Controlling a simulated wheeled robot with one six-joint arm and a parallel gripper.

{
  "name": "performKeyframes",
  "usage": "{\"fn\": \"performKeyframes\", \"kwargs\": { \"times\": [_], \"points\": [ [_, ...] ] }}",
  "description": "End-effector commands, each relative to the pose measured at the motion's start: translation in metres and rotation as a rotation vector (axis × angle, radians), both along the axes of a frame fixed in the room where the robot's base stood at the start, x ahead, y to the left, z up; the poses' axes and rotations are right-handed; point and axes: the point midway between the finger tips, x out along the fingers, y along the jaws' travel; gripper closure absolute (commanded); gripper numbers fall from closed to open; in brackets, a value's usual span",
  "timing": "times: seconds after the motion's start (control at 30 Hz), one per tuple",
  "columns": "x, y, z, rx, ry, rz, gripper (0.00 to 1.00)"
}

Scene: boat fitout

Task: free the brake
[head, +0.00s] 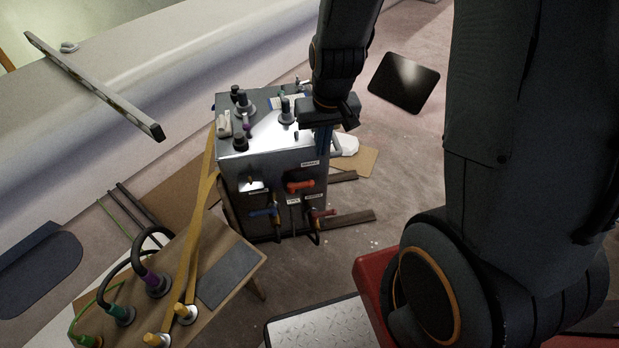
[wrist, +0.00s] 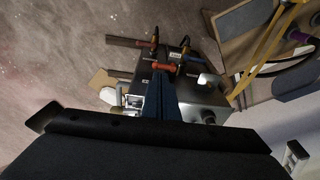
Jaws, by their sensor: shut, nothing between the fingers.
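A grey metal cabinet (head: 270,160) stands on the floor with levers on its front face. A red-orange handle (head: 300,186) lies roughly level high on that front, under a small label too small to read. It also shows in the wrist view (wrist: 163,67), just beyond my fingertips. I cannot tell by its label whether it is the brake. My gripper (head: 324,145) is shut and empty, pointing down by the cabinet's right side. Its blue fingers (wrist: 161,84) line up with the red-orange handle in the wrist view; contact cannot be told.
Knobs and plugs crowd the cabinet top. Blue (head: 263,212) and red (head: 322,213) handles sit lower on its front. A wooden bench (head: 245,262) with cable plugs stands front left. A black panel (head: 404,82) lies behind. Floor right of the cabinet is mostly clear.

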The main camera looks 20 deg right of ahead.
Motion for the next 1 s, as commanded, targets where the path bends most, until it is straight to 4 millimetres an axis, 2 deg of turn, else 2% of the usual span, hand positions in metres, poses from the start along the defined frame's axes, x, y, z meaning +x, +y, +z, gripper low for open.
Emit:
{"fn": "performKeyframes", "kwargs": {
  "times": [0.03,0.1,0.2,0.33,0.5,0.87,1.0],
  "points": [
    [0.017,0.0,-0.033,-0.001,-0.017,-0.007,1.0],
    [0.037,-0.002,-0.063,-0.007,-0.05,-0.013,1.0],
    [0.06,-0.004,-0.099,-0.017,-0.093,-0.024,1.0],
    [0.078,-0.007,-0.131,-0.026,-0.133,-0.033,1.0],
    [0.088,-0.009,-0.148,-0.033,-0.156,-0.038,1.0],
    [0.089,-0.009,-0.148,-0.034,-0.158,-0.039,1.0],
    [0.091,-0.009,-0.157,-0.034,-0.157,-0.038,1.0]
  ]
}}
